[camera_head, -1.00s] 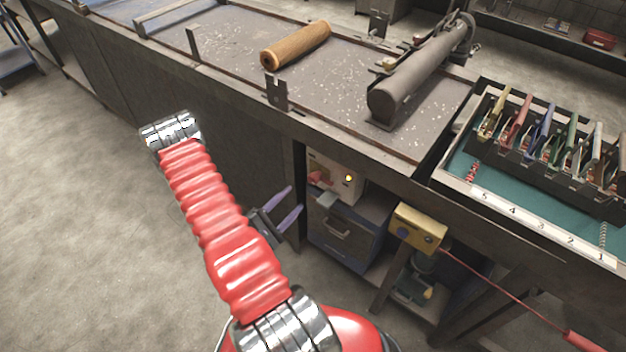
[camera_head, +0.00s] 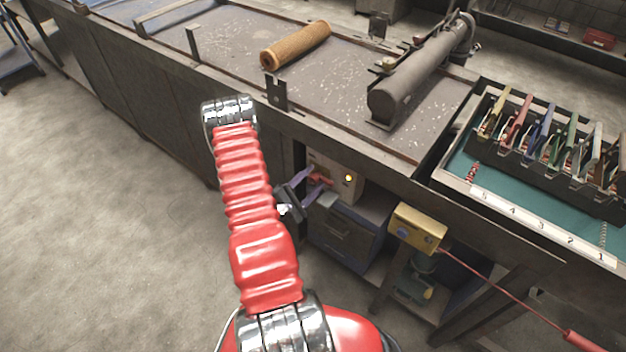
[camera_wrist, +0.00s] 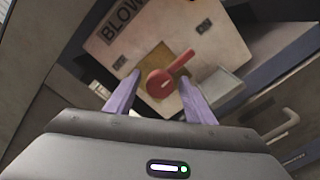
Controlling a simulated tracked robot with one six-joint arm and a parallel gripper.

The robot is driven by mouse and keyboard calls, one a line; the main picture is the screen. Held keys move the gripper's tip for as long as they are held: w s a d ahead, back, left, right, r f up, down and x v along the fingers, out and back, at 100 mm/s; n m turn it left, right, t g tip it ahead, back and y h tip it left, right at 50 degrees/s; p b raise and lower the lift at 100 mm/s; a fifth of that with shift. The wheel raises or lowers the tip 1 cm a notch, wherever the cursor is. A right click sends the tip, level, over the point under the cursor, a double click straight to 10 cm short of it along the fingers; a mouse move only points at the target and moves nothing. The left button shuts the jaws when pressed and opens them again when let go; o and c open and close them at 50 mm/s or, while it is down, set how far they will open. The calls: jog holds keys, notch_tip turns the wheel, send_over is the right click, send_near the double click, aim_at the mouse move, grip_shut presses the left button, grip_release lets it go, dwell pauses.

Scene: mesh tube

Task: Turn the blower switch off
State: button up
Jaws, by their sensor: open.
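The blower switch is a red rotary handle (camera_wrist: 165,82) on a tan plate of a pale box (camera_wrist: 205,45) marked "BLOW…". In the wrist view its lever points up and right, roughly toward a small dark label (camera_wrist: 204,26); another dark label (camera_wrist: 119,62) is at the left. I cannot read either surely. My gripper (camera_wrist: 161,77) is open, its purple fingers on either side of the handle; I cannot tell whether they touch it. In the head view my gripper (camera_head: 312,182) reaches the red handle (camera_head: 321,180), partly covering it. A lamp (camera_head: 348,178) on the box glows yellow.
The box sits under the workbench edge (camera_head: 360,150), above a drawer cabinet (camera_head: 345,235). A pale ledge (camera_wrist: 222,85) juts out near the handle. A yellow box (camera_head: 418,228) with a red cable hangs to the right. The floor at left is free.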

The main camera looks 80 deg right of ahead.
jog(key=shift+s+d, duration=0.1)
jog(key=shift+d, duration=0.2)
jog(key=shift+c, duration=0.3)
jog(key=c, duration=1)
